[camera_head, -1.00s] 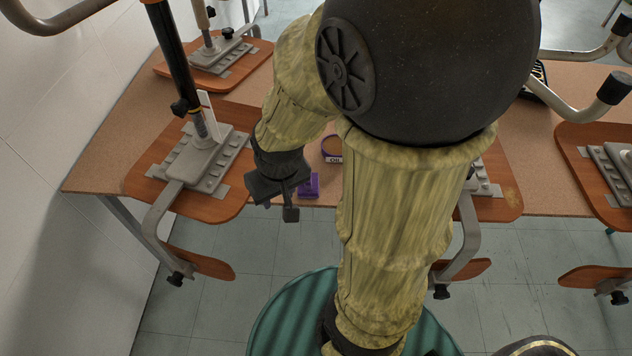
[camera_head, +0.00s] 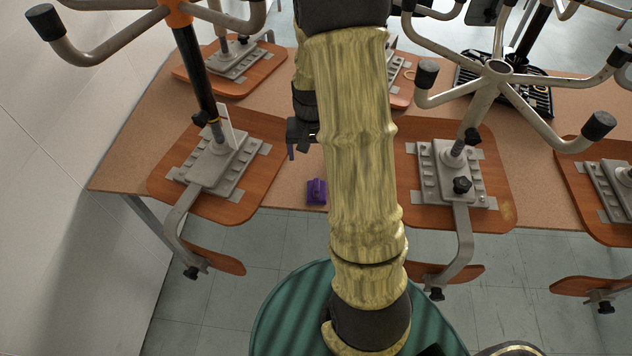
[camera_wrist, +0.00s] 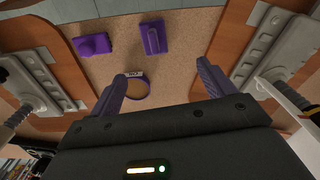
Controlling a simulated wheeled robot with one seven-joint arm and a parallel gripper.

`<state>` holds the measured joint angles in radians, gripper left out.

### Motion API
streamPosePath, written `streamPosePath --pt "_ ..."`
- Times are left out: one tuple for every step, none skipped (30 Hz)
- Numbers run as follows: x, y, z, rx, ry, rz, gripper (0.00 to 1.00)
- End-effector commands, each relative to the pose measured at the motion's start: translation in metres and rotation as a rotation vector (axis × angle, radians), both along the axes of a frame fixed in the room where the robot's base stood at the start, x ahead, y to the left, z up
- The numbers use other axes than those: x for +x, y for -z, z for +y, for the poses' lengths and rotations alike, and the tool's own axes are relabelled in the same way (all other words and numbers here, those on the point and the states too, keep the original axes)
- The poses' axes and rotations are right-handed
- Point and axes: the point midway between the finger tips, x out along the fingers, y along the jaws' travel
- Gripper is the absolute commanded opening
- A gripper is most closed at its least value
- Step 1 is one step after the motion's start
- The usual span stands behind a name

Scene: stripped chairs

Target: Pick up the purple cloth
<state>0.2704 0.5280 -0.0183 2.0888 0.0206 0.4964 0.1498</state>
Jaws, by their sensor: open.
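Two small purple things lie on the tan table near its edge in the wrist view: a flat one with a raised lump (camera_wrist: 92,44) and a longer block-like one (camera_wrist: 152,38). I cannot tell for sure which is the cloth. In the head view one purple thing (camera_head: 316,191) shows at the table's front edge, left of my arm; the other is not seen there. My gripper (camera_head: 298,148) is above the table, beyond that purple thing. Its open, empty fingers (camera_wrist: 160,74) show in the wrist view, apart from both.
A purple-rimmed roll with a label (camera_wrist: 136,88) lies near my left-hand finger in the wrist view. Upturned chairs with metal bases stand left (camera_head: 216,165) and right (camera_head: 452,172). A black tray (camera_head: 530,92) lies at the back right. Bare table (camera_head: 285,185) lies between the chairs.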

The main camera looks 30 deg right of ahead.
Motion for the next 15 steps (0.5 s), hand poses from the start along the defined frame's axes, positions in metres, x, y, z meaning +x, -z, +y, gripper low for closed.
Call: streamPosePath --pt "0.004 -0.001 -0.01 0.004 0.029 0.014 0.82" --pt "0.006 0.001 -0.013 0.006 0.041 0.019 0.82" --pt "0.008 0.003 -0.017 0.007 0.052 0.023 0.82" --pt "0.008 0.005 -0.019 0.008 0.058 0.027 0.82" --pt "0.009 0.006 -0.02 0.009 0.062 0.028 0.82" --pt "0.009 0.007 -0.021 0.009 0.065 0.03 0.82" --pt "0.01 0.008 -0.021 0.008 0.065 0.029 0.82" --pt "0.01 0.008 -0.021 0.009 0.065 0.028 0.82" --pt "0.01 0.008 -0.021 0.009 0.065 0.028 0.82" --pt "0.009 0.008 -0.02 0.009 0.064 0.028 0.82" --pt "0.009 0.008 -0.02 0.009 0.064 0.028 0.82" --pt "0.009 0.008 -0.02 0.009 0.064 0.028 0.82" --pt "0.009 0.008 -0.02 0.009 0.063 0.028 0.82" --pt "0.009 0.008 -0.02 0.009 0.063 0.028 0.82" --pt "0.009 0.009 -0.02 0.009 0.063 0.028 0.82"
